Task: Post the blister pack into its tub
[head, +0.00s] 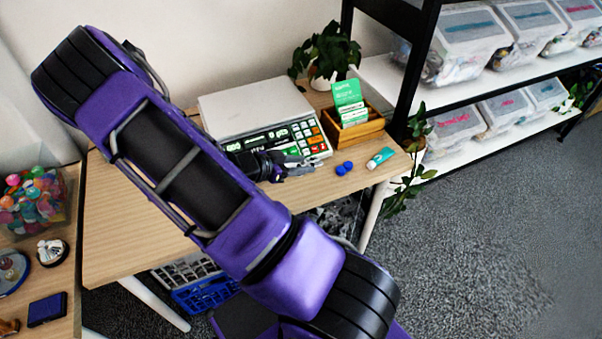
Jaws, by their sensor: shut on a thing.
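My gripper (297,165) is over the desk, in front of the scale's keypad. It is shut on a small silver-grey thing, which looks like the blister pack, though it is too small and too close to the fingers to make out clearly. Clear tubs with white lids stand on the shelves at the right. The upper row has a tub with a teal label (468,38) at its near end. The lower row has a tub with a pink label (452,137) at its near end. I cannot tell which tub is the pack's own.
The desk (135,225) also holds a white scale (250,104), a wooden box (350,133) with green cards, a blue item (344,168), a teal tube (381,158) and a potted plant (327,52). The black shelf post (418,70) stands between desk and tubs. Carpet at right is clear.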

